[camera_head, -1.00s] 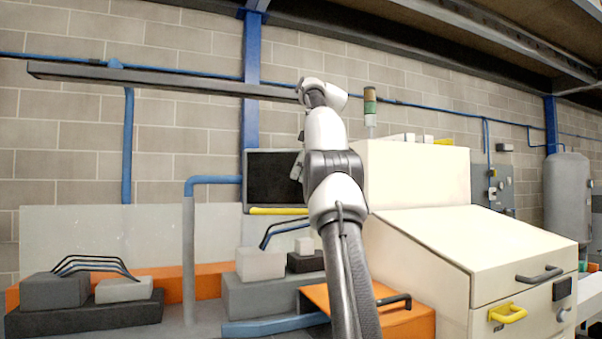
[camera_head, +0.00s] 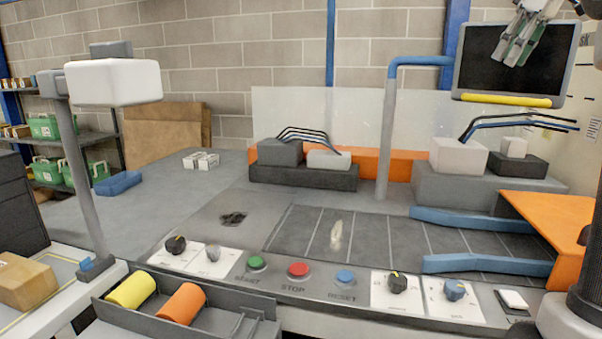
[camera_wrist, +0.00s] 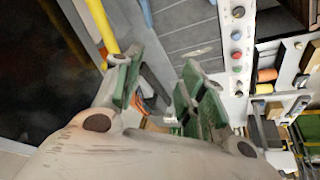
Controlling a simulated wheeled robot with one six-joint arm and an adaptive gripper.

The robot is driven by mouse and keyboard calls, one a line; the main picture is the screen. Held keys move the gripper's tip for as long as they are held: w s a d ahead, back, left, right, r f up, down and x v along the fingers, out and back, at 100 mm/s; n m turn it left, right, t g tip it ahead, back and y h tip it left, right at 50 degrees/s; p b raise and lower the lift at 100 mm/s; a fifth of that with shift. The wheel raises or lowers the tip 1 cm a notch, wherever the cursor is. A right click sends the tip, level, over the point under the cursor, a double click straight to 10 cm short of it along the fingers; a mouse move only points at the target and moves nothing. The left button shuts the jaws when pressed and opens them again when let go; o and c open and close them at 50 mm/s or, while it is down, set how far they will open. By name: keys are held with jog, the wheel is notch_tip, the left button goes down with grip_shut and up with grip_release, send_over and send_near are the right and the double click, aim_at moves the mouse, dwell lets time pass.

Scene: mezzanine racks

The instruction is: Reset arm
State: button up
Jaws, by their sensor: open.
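My gripper (camera_head: 522,45) hangs at the top right of the head view, in front of the black monitor (camera_head: 508,62). Its green-padded fingers are apart and empty. The fingers also fill the lower middle of the wrist view (camera_wrist: 158,80), which looks down past the monitor's yellow bar (camera_wrist: 97,22) toward the control panel.
The panel has a green START button (camera_head: 256,263), a red STOP button (camera_head: 298,270), a blue RESET button (camera_head: 345,277) and several knobs. A tray (camera_head: 190,318) holds a yellow (camera_head: 131,290) and an orange cylinder (camera_head: 181,304). An orange block (camera_head: 560,215) stands at the right.

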jog(key=s+a+f+m+h, duration=0.1)
jog(key=s+a+f+m, duration=0.1)
jog(key=s+a+f, duration=0.4)
jog(key=s+a+f+m, duration=0.2)
jog(key=s+a+f, duration=0.1)
jog(key=s+f, duration=0.45)
jog(key=s+a+f+m, duration=0.2)
jog(key=s+f, duration=1)
jog(key=f, duration=0.3)
jog(key=shift+s+a+f+m+h, duration=0.35)
jog(key=shift+f+m+h, duration=0.05)
